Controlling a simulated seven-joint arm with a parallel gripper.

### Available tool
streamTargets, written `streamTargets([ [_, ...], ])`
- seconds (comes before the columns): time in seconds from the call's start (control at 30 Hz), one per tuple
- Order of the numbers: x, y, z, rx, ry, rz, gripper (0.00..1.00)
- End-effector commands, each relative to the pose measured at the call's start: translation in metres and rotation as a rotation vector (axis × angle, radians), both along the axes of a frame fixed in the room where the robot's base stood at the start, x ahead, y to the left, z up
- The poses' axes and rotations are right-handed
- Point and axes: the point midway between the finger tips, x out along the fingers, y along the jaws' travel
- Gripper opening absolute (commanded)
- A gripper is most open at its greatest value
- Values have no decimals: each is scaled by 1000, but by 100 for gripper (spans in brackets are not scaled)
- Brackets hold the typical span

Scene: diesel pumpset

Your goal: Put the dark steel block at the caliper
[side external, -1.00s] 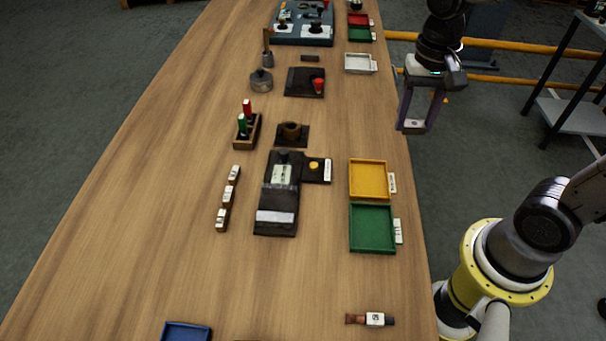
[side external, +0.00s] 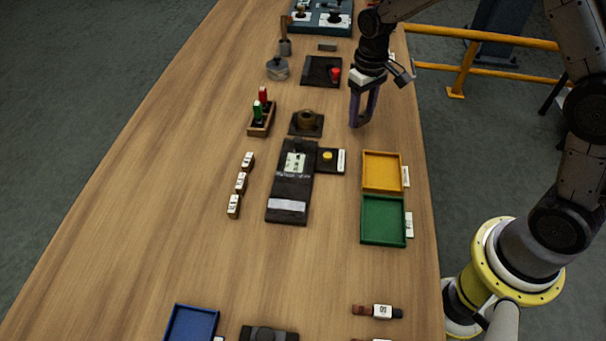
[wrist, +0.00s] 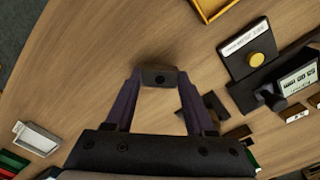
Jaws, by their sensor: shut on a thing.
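My gripper (side external: 362,122) hangs over the right part of the table. In the wrist view, its fingers (wrist: 160,78) are shut on a small dark block (wrist: 153,77), held across the fingertips. In the side view the block is hard to make out. The likely caliper (side external: 290,188) is a long dark instrument with a light display, lying flat mid-table, lower left of my gripper. Its display also shows in the wrist view (wrist: 299,79). A dark pad with a yellow button (side external: 327,156) adjoins its right side. My gripper is apart from both.
A dark base with a brown ring (side external: 306,121) lies left of my gripper. Yellow (side external: 382,188) and green (side external: 383,242) trays lie right of the caliper. A dark pad with a red knob (side external: 322,71) and a grey bar (side external: 327,47) lie farther back. The table's left side is mostly clear.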

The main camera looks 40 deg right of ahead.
Motion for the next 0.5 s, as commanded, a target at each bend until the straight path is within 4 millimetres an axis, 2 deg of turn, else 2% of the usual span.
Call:
streamTargets([
  [0.33,0,0,1,0,-1,-15,0],
  [0.5,-3,0,2,0,-1,-150,0],
])
